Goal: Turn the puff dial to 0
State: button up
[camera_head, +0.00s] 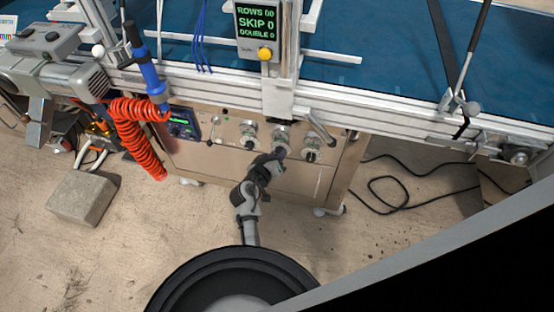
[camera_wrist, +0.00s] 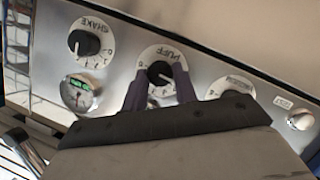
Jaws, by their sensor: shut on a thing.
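The puff dial (camera_wrist: 161,55) has a round white face marked PUFF and a black knob (camera_wrist: 160,71). It appears upside down in the wrist view. My gripper (camera_wrist: 160,88) is shut on the knob, with one dark finger on each side of it. A white pointer mark shows at the knob's lower edge, but I cannot tell which number it meets, as the fingers cover part of the scale. In the head view my gripper (camera_head: 275,158) reaches the middle dial (camera_head: 281,136) on the metal front panel.
The SHAKE dial (camera_wrist: 91,42) and another dial (camera_wrist: 237,88) flank the puff dial. A small gauge (camera_wrist: 79,93) and a white TEST button (camera_wrist: 301,119) are nearby. A display (camera_head: 258,27) reads ROWS 00, SKIP 0, DOUBLE 0. A red coiled hose (camera_head: 137,135) hangs at the left.

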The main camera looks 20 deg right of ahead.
jog(key=shift+w+n+h+b, duration=0.1)
jog(key=shift+n+h+b, duration=0.2)
jog(key=shift+n+b, duration=0.1)
dwell(0.3)
jog(key=o, duration=1)
jog(key=shift+c, duration=0.2)
jog(key=shift+a, duration=0.1)
